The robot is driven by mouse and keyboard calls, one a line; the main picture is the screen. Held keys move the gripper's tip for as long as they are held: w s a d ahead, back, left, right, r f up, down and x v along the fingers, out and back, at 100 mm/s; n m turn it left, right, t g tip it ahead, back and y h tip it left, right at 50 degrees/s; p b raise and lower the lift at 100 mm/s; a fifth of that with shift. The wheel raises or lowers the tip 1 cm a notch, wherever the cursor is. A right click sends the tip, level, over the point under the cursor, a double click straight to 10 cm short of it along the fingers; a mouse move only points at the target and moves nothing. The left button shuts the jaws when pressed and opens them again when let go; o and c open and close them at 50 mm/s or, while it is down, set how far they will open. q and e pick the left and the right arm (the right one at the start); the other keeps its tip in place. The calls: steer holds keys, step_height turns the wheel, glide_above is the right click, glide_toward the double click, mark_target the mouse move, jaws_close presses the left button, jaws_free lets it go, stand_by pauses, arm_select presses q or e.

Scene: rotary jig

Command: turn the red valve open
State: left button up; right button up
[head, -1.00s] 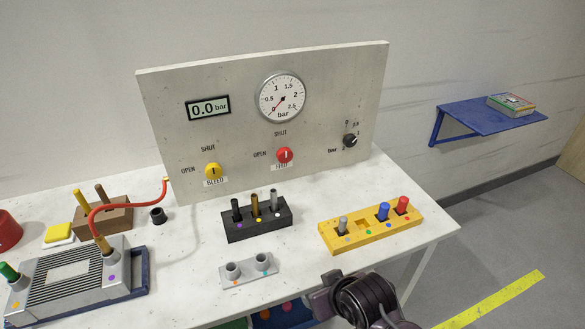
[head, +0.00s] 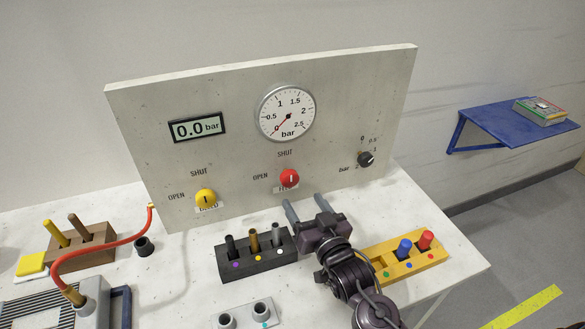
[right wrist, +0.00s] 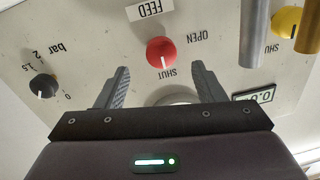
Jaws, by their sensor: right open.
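The red valve (head: 289,178) is a round knob on the upright panel (head: 340,90), under the gauge. Its white mark points up toward the SHUT label, with OPEN to its left. In the right wrist view the red valve (right wrist: 160,52) appears upside down, its mark toward SHUT, between and beyond my fingertips. My right gripper (head: 304,201) is open and empty, its fingers pointing at the panel just below and right of the valve in the head view. The fingers (right wrist: 161,74) look apart from the knob. My left gripper is not in view.
A yellow BLEED knob (head: 205,198) sits left of the valve and a black bar knob (head: 366,159) right. A black block (head: 246,268) with pegs is beside my right gripper. A yellow block (head: 400,264) with pegs is partly behind my arm. A red hose (head: 95,247) arches at left.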

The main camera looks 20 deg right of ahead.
mark_target(291, 183)
steer(key=w, duration=0.1)
steer(key=w+p, duration=0.1)
steer(key=w, duration=0.2)
steer(key=shift+w+a+r, duration=0.35)
steer(key=shift+r, duration=0.05)
steer(key=shift+w+f+p, duration=0.25)
steer(key=shift+w+p, duration=0.05)
steer(key=shift+w, duration=1.15)
steer(key=shift+a, duration=0.1)
steer(key=c, duration=1)
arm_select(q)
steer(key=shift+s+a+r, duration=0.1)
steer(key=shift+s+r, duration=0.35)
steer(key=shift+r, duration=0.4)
